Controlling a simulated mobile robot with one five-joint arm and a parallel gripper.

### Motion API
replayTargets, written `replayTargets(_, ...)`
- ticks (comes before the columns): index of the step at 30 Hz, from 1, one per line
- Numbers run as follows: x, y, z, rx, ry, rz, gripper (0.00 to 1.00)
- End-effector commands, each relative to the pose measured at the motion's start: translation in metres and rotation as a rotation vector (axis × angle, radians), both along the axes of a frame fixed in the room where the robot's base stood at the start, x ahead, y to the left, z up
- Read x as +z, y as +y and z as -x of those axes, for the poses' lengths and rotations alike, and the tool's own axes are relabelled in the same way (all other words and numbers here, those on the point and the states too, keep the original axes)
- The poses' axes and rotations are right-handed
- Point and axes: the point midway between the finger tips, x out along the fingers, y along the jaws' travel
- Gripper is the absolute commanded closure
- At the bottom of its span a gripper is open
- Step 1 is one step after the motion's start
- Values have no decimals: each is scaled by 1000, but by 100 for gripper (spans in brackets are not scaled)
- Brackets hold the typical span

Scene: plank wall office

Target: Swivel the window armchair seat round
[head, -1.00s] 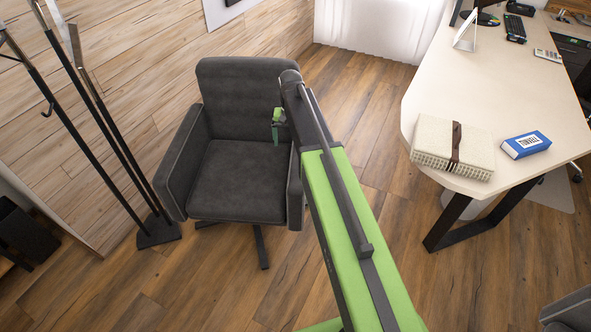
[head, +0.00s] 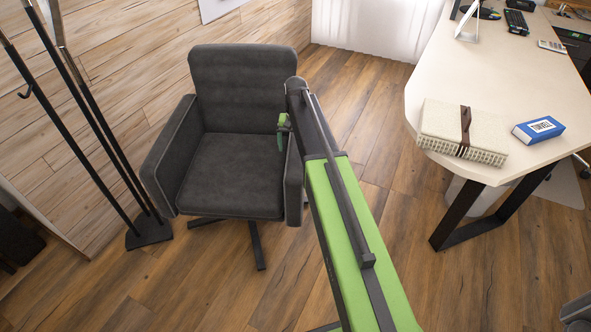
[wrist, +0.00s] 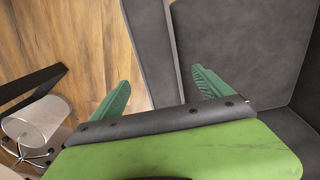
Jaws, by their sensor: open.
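The dark grey armchair (head: 232,170) stands upright left of my arm in the head view, its backrest toward the far wall and its seat toward me. Its legs show under the seat. My gripper (head: 282,132) is at the armrest on the chair's right side, partly hidden behind my arm. In the wrist view my open gripper (wrist: 160,82) has its green fingers spread, one on the floor side of the armrest (wrist: 150,40) and one on the seat side (wrist: 235,40). The armrest runs between them. I cannot tell whether either finger touches it.
A black coat stand (head: 150,230) is close to the chair's left, by the plank wall (head: 110,80). A pale desk (head: 480,80) with a woven box (head: 440,125) and a blue box (head: 538,130) is at the right. Floor is clear between chair and desk.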

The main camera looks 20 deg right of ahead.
Motion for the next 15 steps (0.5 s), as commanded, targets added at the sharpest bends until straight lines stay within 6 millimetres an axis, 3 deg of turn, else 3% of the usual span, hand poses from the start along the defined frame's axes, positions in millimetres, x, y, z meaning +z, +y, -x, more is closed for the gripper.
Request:
replayTargets(1, -22, 1, 0, 1, 0, 0, 11)
replayTargets(6, -56, 1, 0, 1, 0, 0, 11)
replayTargets(10, -72, 1, 0, 1, 0, 0, 11)
replayTargets(15, -75, 1, 0, 1, 0, 0, 11)
